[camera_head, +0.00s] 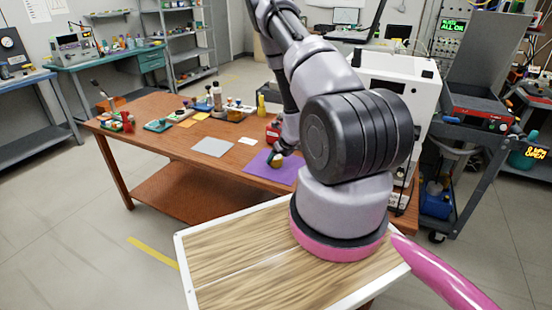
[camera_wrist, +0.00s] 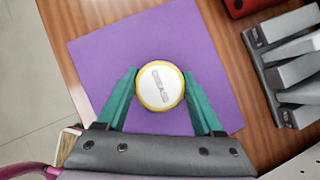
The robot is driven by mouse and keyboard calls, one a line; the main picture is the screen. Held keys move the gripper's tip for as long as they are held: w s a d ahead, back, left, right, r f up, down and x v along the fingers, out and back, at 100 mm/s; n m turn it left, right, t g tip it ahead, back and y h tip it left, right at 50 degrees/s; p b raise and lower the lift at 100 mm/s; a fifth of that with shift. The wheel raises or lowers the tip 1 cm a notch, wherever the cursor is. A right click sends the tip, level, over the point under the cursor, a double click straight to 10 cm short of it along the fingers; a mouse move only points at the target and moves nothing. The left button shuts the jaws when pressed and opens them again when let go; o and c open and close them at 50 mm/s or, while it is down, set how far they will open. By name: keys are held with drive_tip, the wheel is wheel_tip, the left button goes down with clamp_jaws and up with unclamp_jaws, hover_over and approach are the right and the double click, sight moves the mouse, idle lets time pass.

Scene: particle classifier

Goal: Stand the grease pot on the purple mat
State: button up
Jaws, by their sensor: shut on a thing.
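The grease pot (camera_wrist: 160,86) shows in the wrist view as a round pot with a white lid, dark lettering and a yellow rim. My gripper (camera_wrist: 160,90) has its two green fingers shut on the pot from both sides. The purple mat (camera_wrist: 107,50) lies under the pot and fingers; whether the pot touches it I cannot tell. In the head view the mat (camera_head: 256,168) lies near the front right of the wooden table, and my gripper (camera_head: 276,160) is over it, with my arm hiding part of the area.
A grey mat (camera_head: 212,147) lies left of the purple mat. Several bottles and small items stand along the table's back. A red object (camera_wrist: 238,6) and a dark holder with grey blocks (camera_wrist: 290,55) stand right of the mat. The rest of the purple mat is clear.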

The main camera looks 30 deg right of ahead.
drive_tip(key=shift+f, duration=0.1)
drive_tip(key=o, duration=1.4)
drive_tip(key=shift+o, duration=0.2)
